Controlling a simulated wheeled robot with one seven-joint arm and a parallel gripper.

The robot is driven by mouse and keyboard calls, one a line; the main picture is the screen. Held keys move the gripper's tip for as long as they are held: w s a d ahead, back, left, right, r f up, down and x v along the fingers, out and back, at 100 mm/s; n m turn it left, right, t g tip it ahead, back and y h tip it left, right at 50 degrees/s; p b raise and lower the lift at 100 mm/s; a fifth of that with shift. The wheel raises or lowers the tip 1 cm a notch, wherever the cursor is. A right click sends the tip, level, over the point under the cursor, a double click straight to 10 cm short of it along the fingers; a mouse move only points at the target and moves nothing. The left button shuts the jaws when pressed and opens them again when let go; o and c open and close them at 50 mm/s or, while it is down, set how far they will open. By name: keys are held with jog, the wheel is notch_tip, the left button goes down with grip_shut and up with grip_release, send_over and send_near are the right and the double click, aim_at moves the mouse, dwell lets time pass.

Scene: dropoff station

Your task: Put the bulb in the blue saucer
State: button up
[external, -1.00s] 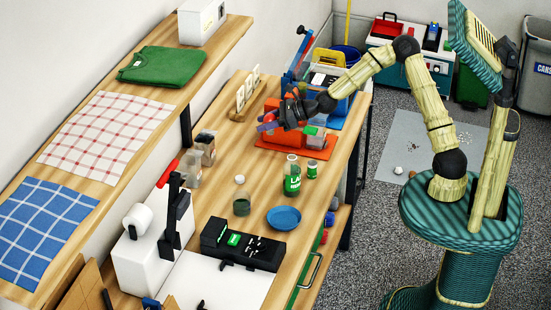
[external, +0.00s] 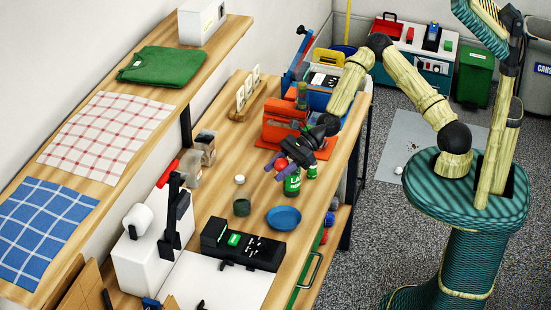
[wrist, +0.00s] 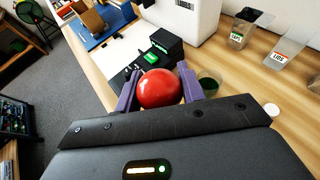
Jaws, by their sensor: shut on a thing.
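My gripper (external: 276,168) is above the wooden bench in the external view, just behind and over the green labelled jar (external: 292,184). In the wrist view my gripper (wrist: 158,72) has its purple fingers shut on a round, glossy red thing (wrist: 160,90), which I take for the bulb. The bulb is mostly hidden by the fingers in the external view. The blue saucer (external: 284,217) lies on the bench, nearer the camera than my gripper and apart from it. I cannot make out the saucer in the wrist view.
A dark green cup (external: 241,207) stands left of the saucer, with a small white item (external: 240,180) behind it. A black device (external: 243,246) lies in front of the saucer. An orange machine (external: 284,122) stands farther back. Clear bins (external: 205,147) stand by the wall.

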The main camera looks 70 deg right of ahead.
jog(key=s+a, duration=0.1)
jog(key=a, duration=0.1)
send_over(281, 222)
notch_tip(281, 222, down, 4)
jog(key=shift+a+f+n, duration=0.1)
jog(key=shift+f+n, duration=0.2)
jog(key=shift+n, duration=0.1)
jog(key=shift+f+y, duration=0.15)
jog(key=shift+y, duration=0.15)
notch_tip(281, 222, down, 6)
jog(key=shift+p, duration=0.6)
jog(key=shift+f+p, duration=0.35)
jog(key=shift+f, duration=1.5)
